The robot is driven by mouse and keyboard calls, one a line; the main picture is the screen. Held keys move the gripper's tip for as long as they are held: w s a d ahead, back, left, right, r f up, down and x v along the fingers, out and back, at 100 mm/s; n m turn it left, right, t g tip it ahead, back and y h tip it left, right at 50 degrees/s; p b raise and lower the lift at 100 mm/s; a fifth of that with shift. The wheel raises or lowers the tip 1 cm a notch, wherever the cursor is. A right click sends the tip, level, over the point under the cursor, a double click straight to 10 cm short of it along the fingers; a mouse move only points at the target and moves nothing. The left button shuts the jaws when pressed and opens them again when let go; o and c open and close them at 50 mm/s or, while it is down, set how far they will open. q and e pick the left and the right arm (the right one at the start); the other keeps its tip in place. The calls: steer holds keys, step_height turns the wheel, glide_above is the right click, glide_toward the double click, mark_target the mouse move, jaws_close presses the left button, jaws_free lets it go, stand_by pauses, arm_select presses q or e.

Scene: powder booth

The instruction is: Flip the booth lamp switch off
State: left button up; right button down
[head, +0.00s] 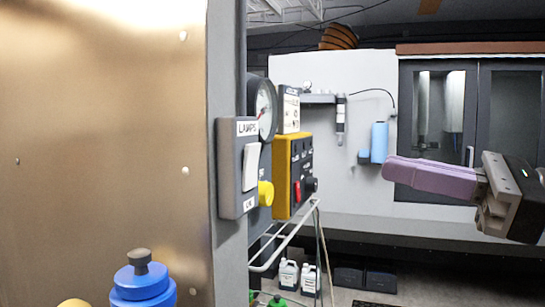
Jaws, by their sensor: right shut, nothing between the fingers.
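The lamp switch is a grey box (231,168) labelled "LAMPS" at the top, on the narrow side of the booth post. Its white rocker (250,167) faces right and is seen nearly edge-on; I cannot tell its position for sure. My right gripper (390,168) comes in from the right, with its purple fingers shut, empty and pointing left. It is well to the right of the switch at about the same height in the picture, apart from it. My left gripper is not in view.
A yellow control box (293,178) with a red switch and black knob sits right of the lamp switch. A round gauge (264,108) is above, and a yellow knob (266,194) beside it. A wire rack (283,240) hangs below. A blue bottle (143,285) stands at lower left.

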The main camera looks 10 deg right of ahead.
mark_target(255, 153)
steer(key=shift+s+a+f+m+g+y, duration=0.25)
steer(key=shift+s+a+m+g+y, duration=0.4)
steer(key=shift+s+a+g, duration=0.4)
steer(key=shift+w, duration=0.15)
steer(key=p+x, duration=0.2)
steer(key=x, duration=1.2)
steer(key=shift+d+f, duration=0.1)
steer(key=shift+w+r+p, duration=0.1)
steer(key=shift+r+p, duration=0.1)
steer(key=shift+p, duration=0.3)
steer(key=shift+f, duration=0.1)
